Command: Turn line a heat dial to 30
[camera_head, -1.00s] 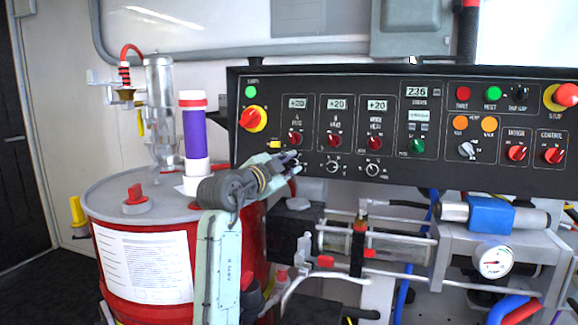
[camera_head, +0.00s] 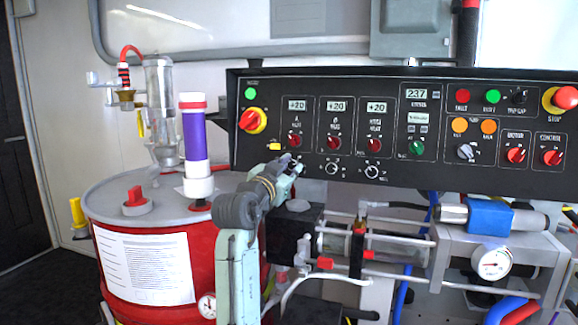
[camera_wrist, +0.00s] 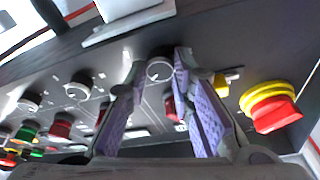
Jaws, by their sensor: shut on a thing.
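The line A heat dial (camera_wrist: 160,69) is a small round knob with a pale ring on its face, low on the black control panel. In the wrist view it sits between the tips of my gripper (camera_wrist: 159,72), whose purple-padded fingers are closed on its sides. In the head view my gripper (camera_head: 290,166) reaches the panel's lower left edge and covers this dial, so its pointer and setting cannot be read. The red A heat switch (camera_head: 295,141) is just above, under the A heat display (camera_head: 297,105), which reads +20.
Two similar dials, the middle one (camera_head: 332,168) and the right one (camera_head: 372,172), sit to the right. A red and yellow rotary switch (camera_head: 253,120) is up left. A red drum (camera_head: 150,250) with a purple and white cylinder (camera_head: 195,135) stands left; pipes run below the panel.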

